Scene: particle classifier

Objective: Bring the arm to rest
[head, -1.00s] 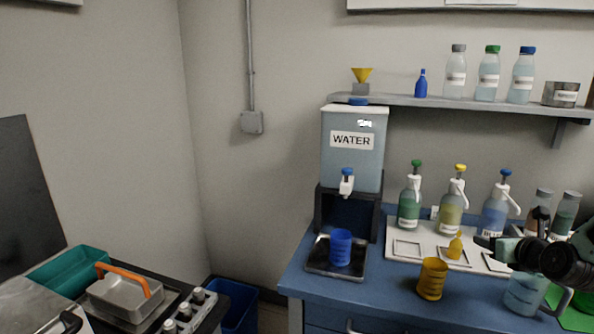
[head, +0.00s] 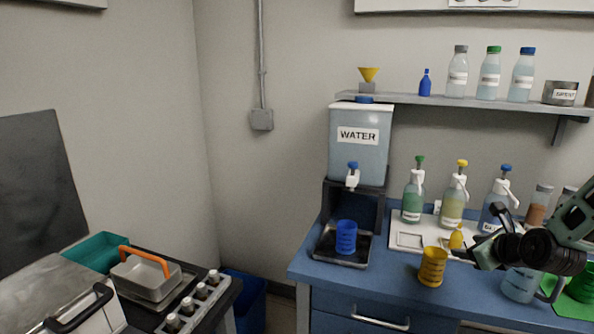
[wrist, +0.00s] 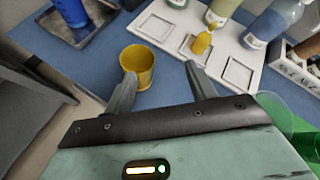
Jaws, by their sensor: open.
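My gripper (wrist: 164,82) is open and empty in the wrist view, its two grey fingers apart above the blue counter. A yellow cup (wrist: 138,66) stands on the counter just beyond the left finger, apart from the jaws as far as I can tell. In the head view my arm comes in from the right edge, with my gripper (head: 462,254) partly hidden behind its dark wrist parts. The yellow cup (head: 432,267) stands to the left of it there.
A white tray (head: 408,241) with pump bottles and a small yellow bottle (head: 456,237) lies behind my gripper. A clear pitcher (head: 518,287) stands below my wrist. A blue cup (head: 346,238) sits under the water dispenser (head: 358,155). Bare counter (head: 385,285) lies at the front left.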

